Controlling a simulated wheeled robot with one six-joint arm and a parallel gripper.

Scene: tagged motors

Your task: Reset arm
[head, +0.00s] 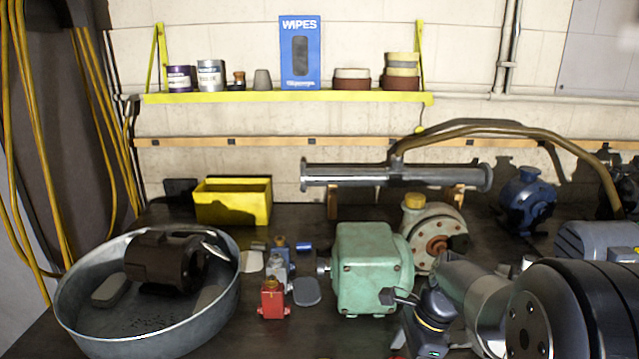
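My arm comes in from the lower right, with large dark and grey links close to the camera. Its dark end, my gripper (402,298), appears low in front of the green motor's right side. Its fingers are too small and dark to tell whether they are open or shut, and I see nothing clearly held. The green motor (365,270) stands upright on the bench. A dark brown motor (160,262) lies in a round metal pan (75,310) at the left. A pale tag-like piece (216,247) shows at that motor's right end.
Small red (272,300) and grey-blue fittings stand between pan and green motor. A cream pump (435,238), blue pump (527,200) and blue-grey motor (600,243) stand to the right. Behind are a yellow bin (233,202), a metal pipe (365,177) and a yellow shelf (290,97).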

